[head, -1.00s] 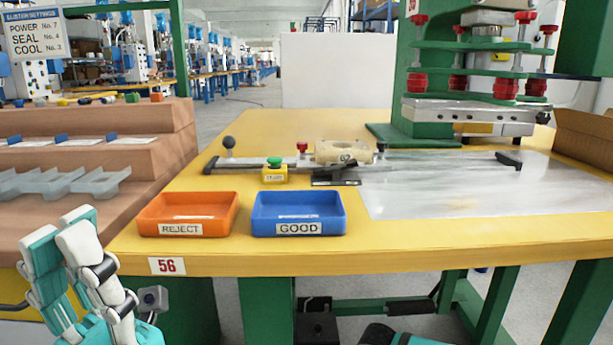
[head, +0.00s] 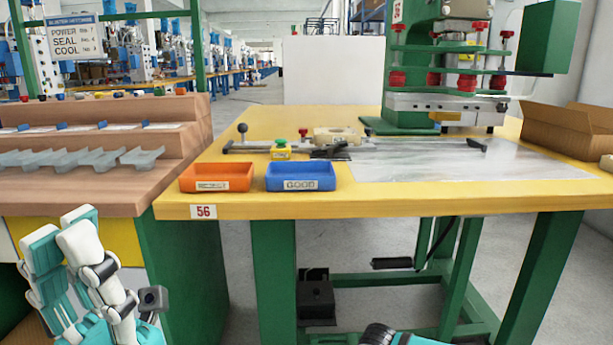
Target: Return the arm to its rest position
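My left gripper (head: 72,226) is at the lower left of the head view, white and teal, pointing up. Its two fingers stand close together, with no object visible between them. It is in front of the wooden stepped rack and left of the yellow table (head: 390,199), apart from both as far as I can see. Of my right arm, only a teal and dark part shows at the bottom edge; its gripper is out of view.
An orange REJECT tray (head: 217,178) and a blue GOOD tray (head: 300,178) sit empty near the table's front edge. A green press (head: 412,70) stands behind. A stepped rack (head: 170,175) holds clear blister trays at left. A cardboard box (head: 570,128) is at right.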

